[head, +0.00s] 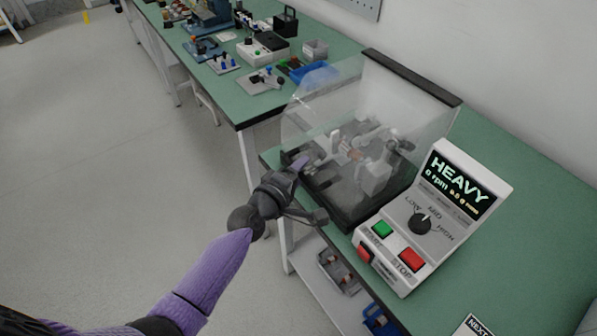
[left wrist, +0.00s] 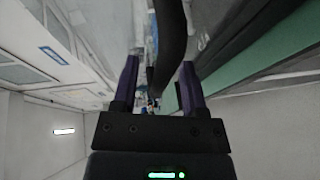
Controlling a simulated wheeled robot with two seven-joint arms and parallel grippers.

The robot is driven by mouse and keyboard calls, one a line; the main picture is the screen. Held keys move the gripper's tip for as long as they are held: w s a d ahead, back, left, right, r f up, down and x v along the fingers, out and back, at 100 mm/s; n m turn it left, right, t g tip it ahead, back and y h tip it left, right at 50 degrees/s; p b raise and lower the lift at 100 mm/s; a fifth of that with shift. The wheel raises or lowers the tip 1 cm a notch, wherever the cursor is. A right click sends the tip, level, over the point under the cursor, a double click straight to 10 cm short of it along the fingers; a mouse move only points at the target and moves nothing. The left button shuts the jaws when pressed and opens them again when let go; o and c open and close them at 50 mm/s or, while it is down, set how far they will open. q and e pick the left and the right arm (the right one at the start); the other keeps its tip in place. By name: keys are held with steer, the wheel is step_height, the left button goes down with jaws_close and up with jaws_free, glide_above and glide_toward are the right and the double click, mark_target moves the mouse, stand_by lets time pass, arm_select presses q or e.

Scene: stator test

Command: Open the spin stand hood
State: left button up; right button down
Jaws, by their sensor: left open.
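The spin stand hood (head: 325,105) is a clear cover, lowered over the spin stand (head: 360,205). A dark bar (head: 410,76) runs along its top back edge. My left gripper (head: 298,168) is at the hood's lower front left edge, with one purple fingertip showing against the clear cover. In the left wrist view, my left gripper (left wrist: 160,80) is open. A dark curved bar (left wrist: 172,40), perhaps the hood's handle, passes between its two purple fingers. I cannot tell whether the fingers touch it. My right gripper is not in view.
A control box (head: 430,215) with a lit screen reading HEAVY, a dial and green and red buttons stands right of the hood. The green bench (head: 530,220) is clear behind it. Another bench (head: 225,85) with small parts stands farther back. Bins sit on a lower shelf (head: 315,275).

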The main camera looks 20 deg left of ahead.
arm_select(q)
jaws_close()
stand_by(1.4)
